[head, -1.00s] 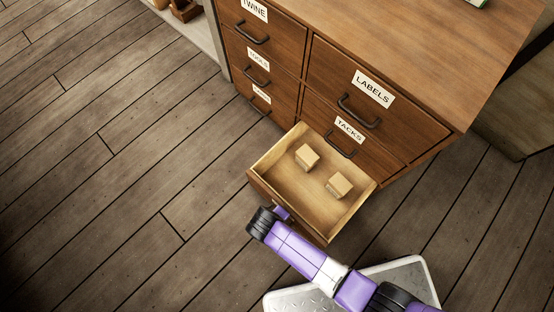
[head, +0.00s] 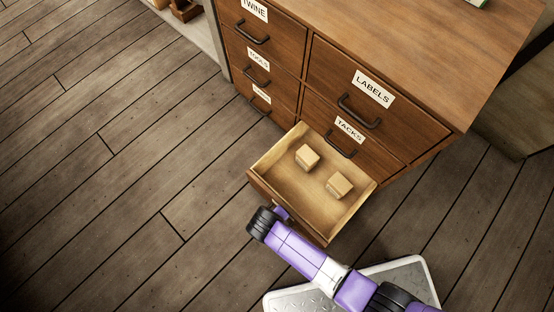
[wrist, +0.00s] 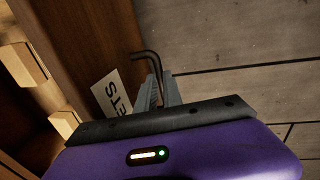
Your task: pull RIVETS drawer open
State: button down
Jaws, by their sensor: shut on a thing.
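The RIVETS drawer (head: 305,192) is the bottom right one, below the TACKS drawer, and stands well out of the cabinet in the head view. Two small tan blocks lie in it, one nearer the cabinet (head: 307,157) and one to the right (head: 340,185). In the wrist view its front carries a label (wrist: 113,98) ending in "ETS". My gripper (wrist: 160,92) is shut on the drawer's dark bar handle (wrist: 147,57).
The wooden cabinet (head: 425,28) has other drawers shut, labelled TWINE, TOOLS, LABELS (head: 375,92) and TACKS (head: 352,150); one small label at the lower left is unreadable. Plank floor (head: 130,190) left of the drawer is clear. A grey shelf edge stands at upper left.

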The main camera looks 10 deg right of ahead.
dwell(0.6)
jog(key=s+a, duration=0.2)
jog(key=a, duration=0.1)
jog(key=shift+s+a, duration=0.2)
jog(key=c, duration=1.5)
grip_release()
notch_tip(320, 180, up, 8)
jog(key=a+p, duration=0.1)
jog(key=p, duration=0.4)
jog(key=shift+s+f, duration=0.15)
jog(key=shift+s, duration=0.25)
jog(key=shift+a, duration=0.1)
